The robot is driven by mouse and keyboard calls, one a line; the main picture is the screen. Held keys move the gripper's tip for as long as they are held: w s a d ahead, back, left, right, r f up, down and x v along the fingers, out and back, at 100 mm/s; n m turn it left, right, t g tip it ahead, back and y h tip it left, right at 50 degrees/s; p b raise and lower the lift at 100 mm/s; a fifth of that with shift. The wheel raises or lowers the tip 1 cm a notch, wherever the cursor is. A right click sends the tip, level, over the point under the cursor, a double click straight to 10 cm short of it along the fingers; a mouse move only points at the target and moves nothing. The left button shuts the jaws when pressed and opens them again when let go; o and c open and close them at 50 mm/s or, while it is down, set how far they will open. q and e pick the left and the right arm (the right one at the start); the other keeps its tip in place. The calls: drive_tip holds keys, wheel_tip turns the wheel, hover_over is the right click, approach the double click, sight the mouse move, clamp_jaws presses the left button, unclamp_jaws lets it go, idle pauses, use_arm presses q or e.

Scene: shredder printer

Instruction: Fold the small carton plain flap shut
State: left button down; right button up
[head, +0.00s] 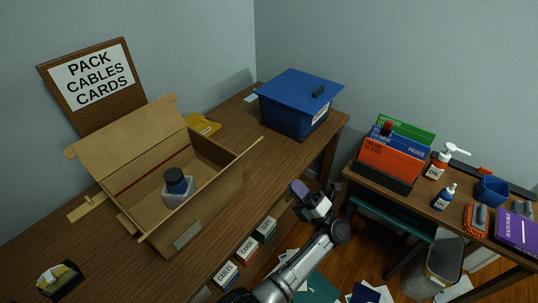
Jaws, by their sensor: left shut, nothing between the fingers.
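An open brown carton (200,215) stands on the wooden table at the left. Its large back flap (125,145) stands raised and tilted back, with small tabs at its corners. Another flap (250,148) sticks out at the right end, seen nearly edge-on. I cannot tell which flap is the plain one. A jar with a dark lid (175,177) sits inside the carton. My left gripper (298,188) is shut and empty, right of the carton and apart from it, off the table's front edge. My right gripper is not in view.
A blue lidded box (298,105) stands at the table's far end, with a yellow item (202,124) behind the carton. Labelled small boxes (247,248) sit below the front edge. A second table at right holds folders (393,160) and bottles (438,165).

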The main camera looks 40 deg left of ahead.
use_arm(q)
drive_tip(key=x, duration=1.4)
drive_tip(key=shift+s, duration=0.15)
